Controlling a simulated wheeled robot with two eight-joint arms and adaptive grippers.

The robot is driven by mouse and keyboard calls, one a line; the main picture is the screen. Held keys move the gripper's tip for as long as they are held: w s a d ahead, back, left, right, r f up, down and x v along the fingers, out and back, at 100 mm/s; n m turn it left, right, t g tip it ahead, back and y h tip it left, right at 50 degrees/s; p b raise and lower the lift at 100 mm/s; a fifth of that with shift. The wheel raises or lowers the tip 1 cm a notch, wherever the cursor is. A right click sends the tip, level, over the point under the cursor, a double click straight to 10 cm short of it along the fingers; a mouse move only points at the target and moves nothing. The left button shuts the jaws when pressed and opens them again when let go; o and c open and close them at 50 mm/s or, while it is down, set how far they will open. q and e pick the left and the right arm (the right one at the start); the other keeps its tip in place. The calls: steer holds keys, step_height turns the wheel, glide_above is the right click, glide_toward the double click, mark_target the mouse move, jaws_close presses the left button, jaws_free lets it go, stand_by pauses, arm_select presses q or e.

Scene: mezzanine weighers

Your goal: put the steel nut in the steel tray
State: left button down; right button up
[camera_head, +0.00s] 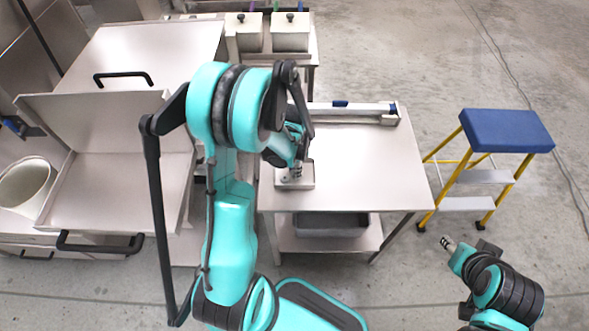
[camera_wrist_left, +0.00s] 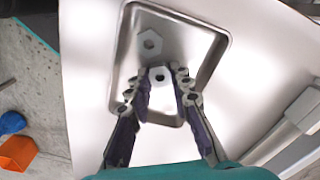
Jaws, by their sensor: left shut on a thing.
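The steel tray (camera_head: 309,183) is a small shallow rectangular tray near the left edge of the steel table. It fills the middle of the left wrist view (camera_wrist_left: 216,62). My left gripper (camera_head: 296,176) is over the tray and points down into it. In the left wrist view its fingers (camera_wrist_left: 162,74) are shut on the steel nut (camera_wrist_left: 160,91), a pale hexagonal piece with a dark hole. I cannot tell whether the nut touches the floor. My right gripper (camera_head: 446,243) is away from the table at the lower right.
The steel table (camera_head: 374,158) has free room right of the tray. A long pale device (camera_head: 350,112) lies along its back. A grey bin (camera_head: 330,225) sits on the lower shelf. A blue-topped step stool (camera_head: 508,130) stands to the right.

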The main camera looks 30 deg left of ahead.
arm_select(q)
steer(key=c, duration=1.4)
jaws_free()
steer(key=shift+f, duration=0.15)
steer(key=shift+o, duration=0.2)
steer(key=shift+r, duration=0.2)
step_height(320, 180, up, 11)
steer(key=p, duration=0.4)
steer(key=s+d+r+n+t, duration=0.5)
steer(key=s+d+r+t, duration=0.2)
steer(key=s+d+r, duration=0.3)
step_height(320, 180, up, 3)
steer(key=shift+d+r+n, duration=0.2)
steer(key=shift+d+n, duration=0.1)
steer(key=shift+d, duration=0.6)
